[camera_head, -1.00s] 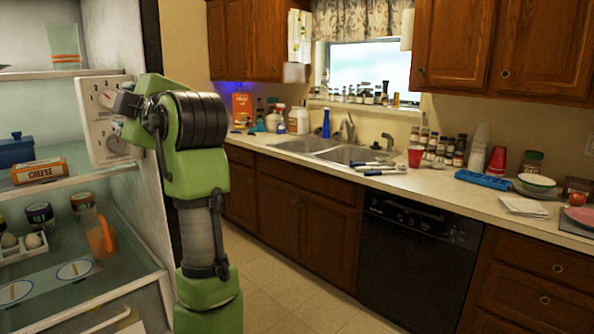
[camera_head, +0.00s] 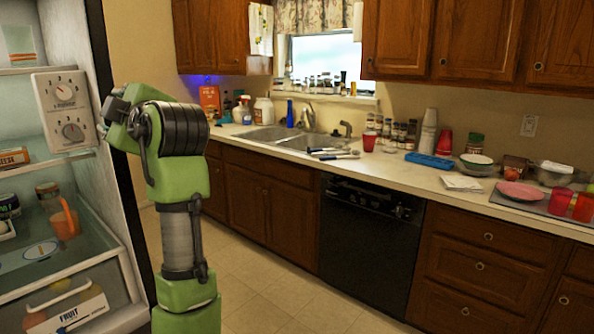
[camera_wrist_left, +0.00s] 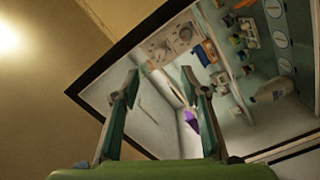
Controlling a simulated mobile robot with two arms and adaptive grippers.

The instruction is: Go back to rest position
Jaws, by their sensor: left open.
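My left arm is green and black and rises in the lower left of the head view. Its left gripper (camera_head: 112,118) is at the upper end, beside the open fridge and largely hidden by the wrist. In the left wrist view the same gripper (camera_wrist_left: 163,88) is open, with its two fingers apart and nothing between them. The fridge interior shows beyond the fingers, tilted. My right gripper is in neither view.
The open fridge has a dial panel (camera_head: 65,110), an orange cup (camera_head: 65,220) and a fruit drawer (camera_head: 72,310). To the right runs a counter with a sink (camera_head: 290,138), a blue tray (camera_head: 429,160) and a pink plate (camera_head: 520,192). The floor (camera_head: 270,300) before the dishwasher (camera_head: 370,245) is clear.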

